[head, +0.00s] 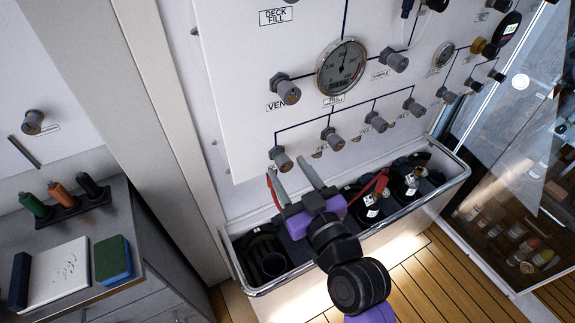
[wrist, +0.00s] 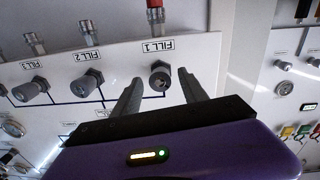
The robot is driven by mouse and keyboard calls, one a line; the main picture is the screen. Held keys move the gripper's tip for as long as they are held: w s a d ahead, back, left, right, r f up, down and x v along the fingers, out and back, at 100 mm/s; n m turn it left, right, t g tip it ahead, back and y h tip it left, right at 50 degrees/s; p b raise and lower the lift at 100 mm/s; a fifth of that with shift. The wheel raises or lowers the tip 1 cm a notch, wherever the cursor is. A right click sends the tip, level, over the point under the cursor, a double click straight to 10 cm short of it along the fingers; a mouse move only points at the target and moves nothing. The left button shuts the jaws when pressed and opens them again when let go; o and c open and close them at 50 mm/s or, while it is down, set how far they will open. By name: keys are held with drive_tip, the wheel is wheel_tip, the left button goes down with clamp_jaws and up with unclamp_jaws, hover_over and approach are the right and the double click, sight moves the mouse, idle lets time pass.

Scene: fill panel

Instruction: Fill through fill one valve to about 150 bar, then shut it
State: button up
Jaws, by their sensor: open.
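The fill 1 valve (head: 281,158) is the leftmost grey knob in the lower row of the white panel. In the wrist view its knob (wrist: 160,76) sits beside an upside-down FILL 1 label (wrist: 158,46). My gripper (head: 287,167) is open, with its fingers pointing at this knob. In the wrist view the knob lies between the fingertips (wrist: 160,79); I cannot tell whether they touch it. The round gauge (head: 341,67) is above the row, its needle pointing roughly upward; its numbers are too small to read surely.
Other lower-row knobs (head: 333,138) stand to the right, and the vent valve (head: 286,90) above. A metal-railed trough (head: 292,282) with dark cylinders runs below the panel. A red hose fitting (wrist: 155,14) is near FILL 1. A grey counter (head: 125,222) is at left, a glass door (head: 505,200) at right.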

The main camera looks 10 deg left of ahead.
drive_tip(key=shift+w+a, duration=0.35)
drive_tip(key=shift+w, duration=0.25)
clamp_jaws()
drive_tip(key=shift+m, duration=0.3)
drive_tip(key=m+p, duration=0.2)
drive_tip(key=m, duration=0.2)
drive_tip(key=shift+r, duration=0.1)
drive_tip(key=m+p, duration=0.1)
drive_tip(key=m, duration=0.4)
drive_tip(key=shift+s+a+p, duration=0.1)
drive_tip(key=shift+p, duration=0.3)
drive_tip(key=shift+m, duration=0.3)
